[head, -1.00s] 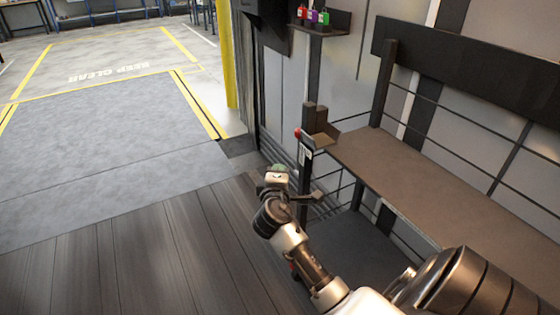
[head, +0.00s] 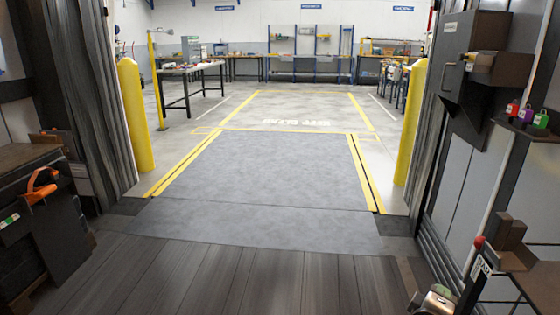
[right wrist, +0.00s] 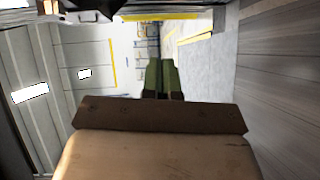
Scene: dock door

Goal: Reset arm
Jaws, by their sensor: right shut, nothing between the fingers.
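My right gripper (head: 437,293) shows at the bottom edge of the head view, right of centre, with most of its arm out of frame. It is beside the post with the red knob (head: 479,242); I cannot tell whether they touch. In the right wrist view its green fingertips (right wrist: 161,74) are together, with nothing held. My left gripper is not in view.
The dark plank floor (head: 220,275) ahead is clear, leading to a grey plate (head: 260,170) with yellow lines. Yellow bollards (head: 134,115) flank the opening. A dark cabinet with an orange handle (head: 40,186) stands left. Coloured padlocks (head: 525,114) sit on a right shelf.

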